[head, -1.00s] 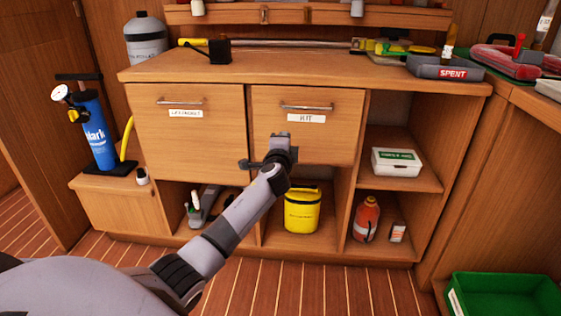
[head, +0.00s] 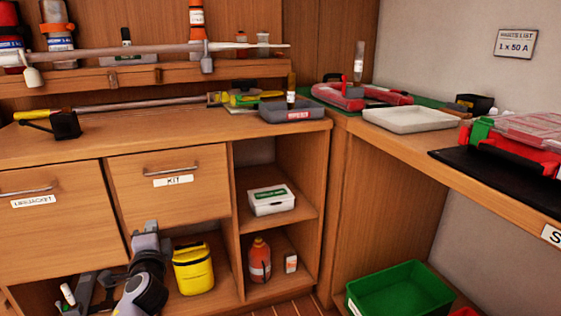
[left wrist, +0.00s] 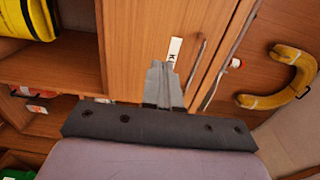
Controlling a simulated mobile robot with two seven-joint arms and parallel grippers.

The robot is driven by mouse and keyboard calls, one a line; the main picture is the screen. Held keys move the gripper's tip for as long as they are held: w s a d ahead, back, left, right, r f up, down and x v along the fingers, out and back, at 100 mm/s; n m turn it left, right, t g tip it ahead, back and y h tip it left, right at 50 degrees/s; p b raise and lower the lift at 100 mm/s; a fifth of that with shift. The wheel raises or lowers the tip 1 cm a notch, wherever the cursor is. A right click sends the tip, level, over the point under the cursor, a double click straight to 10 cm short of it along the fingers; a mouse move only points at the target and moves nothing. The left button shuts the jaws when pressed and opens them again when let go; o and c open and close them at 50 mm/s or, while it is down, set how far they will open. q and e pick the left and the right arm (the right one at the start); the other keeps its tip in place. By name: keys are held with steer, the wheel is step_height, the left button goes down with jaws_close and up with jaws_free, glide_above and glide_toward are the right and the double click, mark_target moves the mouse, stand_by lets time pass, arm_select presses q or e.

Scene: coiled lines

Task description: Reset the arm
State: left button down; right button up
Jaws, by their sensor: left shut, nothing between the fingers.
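My left gripper (head: 150,238) is in the lower left of the head view, in front of the cabinet and just below the KIT drawer (head: 195,196). Its fingers are shut with nothing between them. In the left wrist view the shut fingers (left wrist: 164,80) point at the wooden cabinet front, near the KIT label (left wrist: 174,48) and a drawer handle. I cannot tell the gap to the wood. The KIT drawer looks closed. My right gripper is in neither view.
A yellow container (head: 193,270) stands in the cubby beside my left gripper. A white box (head: 271,201) and an orange bottle (head: 259,262) are on shelves to the right. A green crate (head: 400,292) is on the floor. The counter on the right holds a white tray (head: 410,119).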

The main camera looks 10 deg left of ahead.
arm_select(q)
steer(key=s+d+f+n+g+h, duration=0.1)
steer(key=s+d+f+n+h, duration=0.3)
steer(key=s+d+f, duration=0.45)
steer(key=s+d+f+n+g+h, duration=0.1)
steer(key=s+d+f+g+h, duration=0.1)
steer(key=s+d+f+h, duration=0.6)
steer(key=s+d+r+n+h, duration=0.1)
steer(key=s+d+r+n, duration=0.25)
steer(key=s+d, duration=0.6)
steer(key=s+a+r+g+p, duration=0.1)
steer(key=a+r+p, duration=0.1)
steer(key=r+p, duration=0.5)
steer(key=s+a+r+g+y+p, duration=0.1)
steer(key=a+r+p, duration=0.2)
steer(key=p, duration=1.5)
step_height(320, 180, up, 5)
steer(key=shift+f+n+y, duration=0.2)
steer(key=shift+n+y, duration=0.1)
steer(key=shift+n, duration=0.15)
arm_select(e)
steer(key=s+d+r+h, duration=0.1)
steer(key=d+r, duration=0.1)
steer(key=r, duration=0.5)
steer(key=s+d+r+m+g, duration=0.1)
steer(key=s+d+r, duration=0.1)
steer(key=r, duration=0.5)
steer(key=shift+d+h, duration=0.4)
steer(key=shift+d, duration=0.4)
